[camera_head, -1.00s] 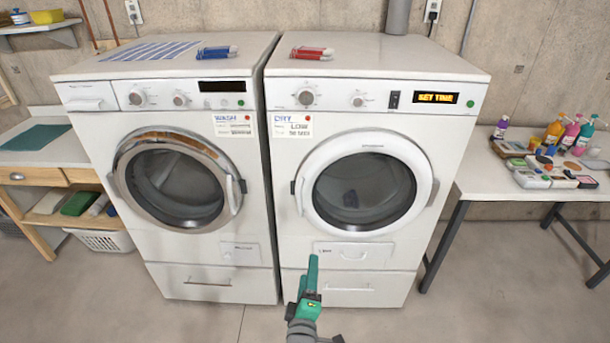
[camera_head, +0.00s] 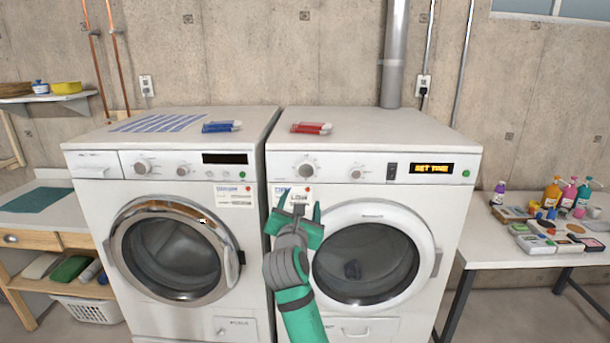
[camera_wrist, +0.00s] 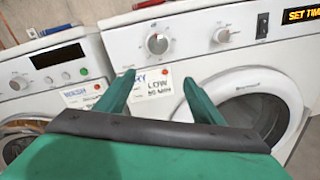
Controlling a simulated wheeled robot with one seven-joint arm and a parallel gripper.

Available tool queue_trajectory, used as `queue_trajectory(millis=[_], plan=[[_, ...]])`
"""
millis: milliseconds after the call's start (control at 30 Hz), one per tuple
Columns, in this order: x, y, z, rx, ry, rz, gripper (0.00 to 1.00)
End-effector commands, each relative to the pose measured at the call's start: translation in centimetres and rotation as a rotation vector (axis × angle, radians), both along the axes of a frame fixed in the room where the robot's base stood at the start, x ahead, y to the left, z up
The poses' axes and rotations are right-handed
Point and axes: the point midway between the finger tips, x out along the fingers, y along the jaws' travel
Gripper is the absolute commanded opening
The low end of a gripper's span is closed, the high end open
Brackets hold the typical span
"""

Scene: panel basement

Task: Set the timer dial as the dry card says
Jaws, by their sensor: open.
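The white dryer (camera_head: 455,220) stands on the right. Its panel has a larger left dial (camera_head: 307,170) and a smaller right dial (camera_head: 355,174); which is the timer is not legible. Its amber display (camera_head: 432,168) reads SET TIME. My green gripper (camera_head: 294,210) is open and empty in front of the card, below the larger dial, and partly covers the card in the head view.
The washer (camera_head: 90,215) stands on the left with its own wash card (camera_head: 235,197). A black switch (camera_head: 391,172) and green button (camera_head: 466,174) flank the display. Red-handled (camera_head: 311,128) and blue-handled (camera_head: 221,127) items lie on top. A cluttered table (camera_head: 480,240) is at right.

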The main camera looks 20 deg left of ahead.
Motion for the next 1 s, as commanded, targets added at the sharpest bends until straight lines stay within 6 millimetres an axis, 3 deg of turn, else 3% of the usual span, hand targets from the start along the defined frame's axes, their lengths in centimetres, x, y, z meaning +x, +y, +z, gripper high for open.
queue_trajectory(millis=[100,233,433,800,1000], plan=[[0.5,0.2,2.7,-0.092,-0.03,-0.014,0.62],[0.8,0.2,3.8,-0.142,-0.044,-0.023,0.62],[2.5,0.5,4.0,-0.151,-0.044,-0.025,0.62],[8.4,1.8,4.0,-0.149,-0.044,-0.024,0.62],[10.5,2.2,4.0,-0.149,-0.045,-0.024,0.62]])
